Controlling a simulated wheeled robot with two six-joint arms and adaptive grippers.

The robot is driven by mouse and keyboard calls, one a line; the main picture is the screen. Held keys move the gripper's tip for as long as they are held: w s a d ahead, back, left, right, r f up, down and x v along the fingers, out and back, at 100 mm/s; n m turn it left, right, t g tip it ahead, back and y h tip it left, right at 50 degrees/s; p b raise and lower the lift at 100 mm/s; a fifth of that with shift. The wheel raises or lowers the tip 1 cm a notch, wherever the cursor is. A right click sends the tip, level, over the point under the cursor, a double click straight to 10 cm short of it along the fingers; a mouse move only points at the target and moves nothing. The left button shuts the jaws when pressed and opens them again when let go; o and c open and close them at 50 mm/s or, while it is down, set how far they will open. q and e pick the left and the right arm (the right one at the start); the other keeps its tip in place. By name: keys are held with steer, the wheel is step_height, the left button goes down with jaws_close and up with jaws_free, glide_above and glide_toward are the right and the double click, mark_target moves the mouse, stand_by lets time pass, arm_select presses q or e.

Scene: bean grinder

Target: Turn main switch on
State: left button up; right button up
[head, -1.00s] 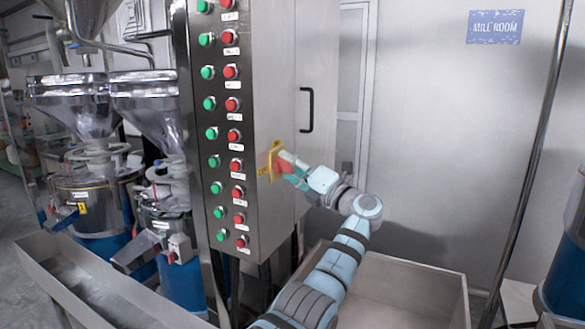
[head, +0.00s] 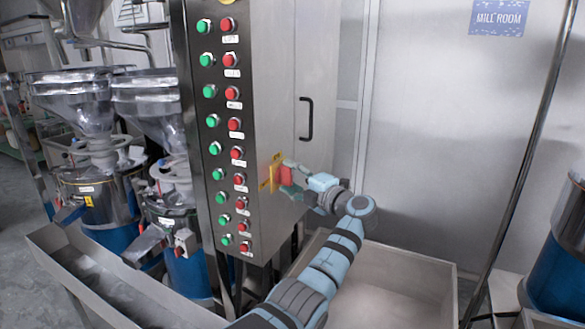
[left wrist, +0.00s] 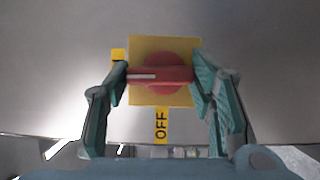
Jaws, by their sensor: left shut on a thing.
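The main switch is a red rotary knob (left wrist: 162,73) on a square yellow plate (left wrist: 146,44), mounted on the side of the steel cabinet. In the left wrist view its red handle lies level, with a white mark on its left half. A yellow OFF label (left wrist: 161,126) sits below the plate. Another yellow label (left wrist: 118,54) at the left is partly hidden by a finger. My left gripper (left wrist: 159,68) is shut on the handle, one green finger at each end. In the head view the gripper (head: 287,176) partly covers the knob. My right gripper is in neither view.
The cabinet (head: 272,85) has green and red buttons in columns on its front and a black door handle (head: 306,119) above my gripper. A metal bin (head: 405,270) stands below my arm. Mills (head: 90,185) and a trough (head: 95,275) are at the left, a pole (head: 520,165) at the right.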

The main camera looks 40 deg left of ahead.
arm_select(q)
steer(key=shift+m, duration=0.3)
steer(key=o, duration=1.2)
steer(key=shift+c, duration=0.2)
steer(key=s+d, duration=0.1)
steer(key=d, duration=1.1)
